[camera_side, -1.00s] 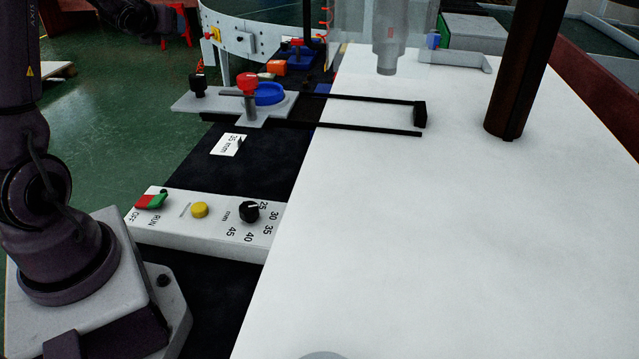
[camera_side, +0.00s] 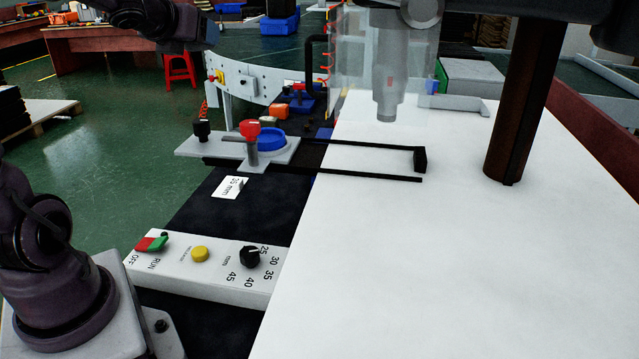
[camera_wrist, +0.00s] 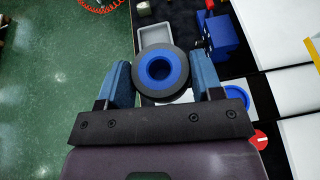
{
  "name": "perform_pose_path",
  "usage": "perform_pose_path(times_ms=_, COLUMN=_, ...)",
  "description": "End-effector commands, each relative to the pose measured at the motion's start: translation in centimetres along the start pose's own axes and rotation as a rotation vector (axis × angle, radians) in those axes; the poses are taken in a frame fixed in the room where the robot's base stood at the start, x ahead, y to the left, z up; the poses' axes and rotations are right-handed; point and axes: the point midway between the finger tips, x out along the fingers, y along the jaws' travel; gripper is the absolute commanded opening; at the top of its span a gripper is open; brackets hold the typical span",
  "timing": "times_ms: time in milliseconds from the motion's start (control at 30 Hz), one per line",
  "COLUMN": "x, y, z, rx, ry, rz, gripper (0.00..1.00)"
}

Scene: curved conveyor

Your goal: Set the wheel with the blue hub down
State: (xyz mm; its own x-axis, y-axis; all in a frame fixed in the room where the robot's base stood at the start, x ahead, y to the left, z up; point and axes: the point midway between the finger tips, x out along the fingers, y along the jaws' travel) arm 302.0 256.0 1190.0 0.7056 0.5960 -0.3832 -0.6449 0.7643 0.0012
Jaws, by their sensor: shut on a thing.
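In the wrist view, the wheel is a dark grey tyre around a blue hub (camera_wrist: 146,70) with an open centre. My gripper (camera_wrist: 162,75) is shut on it, with one blue finger at each side of the tyre. The wheel is off the surfaces below as far as I can tell; its height is unclear. In the side view, part of my arm shows at the top left, and neither the wheel nor my fingertips can be made out.
A grey plate (camera_side: 225,147) carries a blue round seat (camera_side: 271,138), a red knob (camera_side: 250,128) and a black knob. A white control box (camera_side: 185,272) stands in front. A grey tray (camera_wrist: 148,34) lies beyond the wheel. The white table (camera_side: 400,270) is mostly clear; a brown post (camera_side: 520,110) stands there.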

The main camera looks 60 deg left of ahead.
Motion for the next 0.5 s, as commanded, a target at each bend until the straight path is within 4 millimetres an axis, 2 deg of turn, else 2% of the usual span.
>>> perform_pose_path(times_ms=500, x=-0.4, y=1.1, z=0.1, rx=0.013, ry=-0.002, rz=-0.030, gripper=0.32)
